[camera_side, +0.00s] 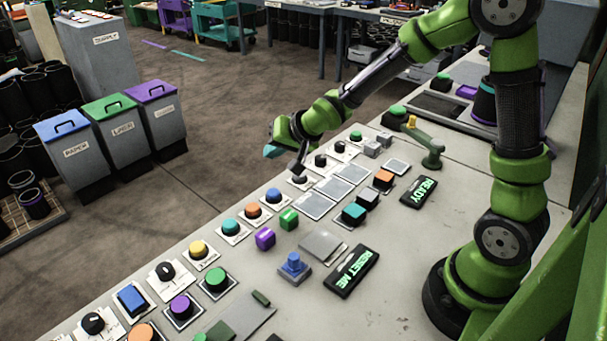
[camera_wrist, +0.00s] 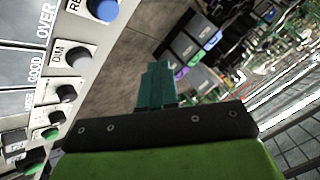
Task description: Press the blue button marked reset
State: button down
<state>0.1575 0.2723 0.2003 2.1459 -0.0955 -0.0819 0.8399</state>
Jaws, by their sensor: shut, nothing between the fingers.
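The round blue button (camera_side: 273,196) sits on a pale plate in the row along the panel's far edge. In the wrist view a blue button (camera_wrist: 103,9) is cut by the top edge, beside lettering that begins "RE"; the rest of the label is out of frame. My gripper (camera_side: 273,151) is above and beyond that button in the side view, apart from it, with its teal fingers shut and empty. The fingers also show in the wrist view (camera_wrist: 157,80), pointing out past the panel edge over the floor.
A black dial knob (camera_wrist: 77,55) marked DIM neighbours the blue button. An orange button (camera_side: 252,210) is on its other side. A square blue button (camera_side: 131,298) and a blue plunger (camera_side: 293,264) stand elsewhere.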

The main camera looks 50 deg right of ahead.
aim_at(277, 193)
jog(key=shift+f, duration=4.3)
jog(key=shift+f, duration=0.15)
jog(key=shift+f, duration=0.25)
jog(key=shift+f, duration=0.4)
jog(key=shift+r, duration=0.8)
jog(key=shift+r, duration=0.1)
jog(key=shift+r, duration=2.45)
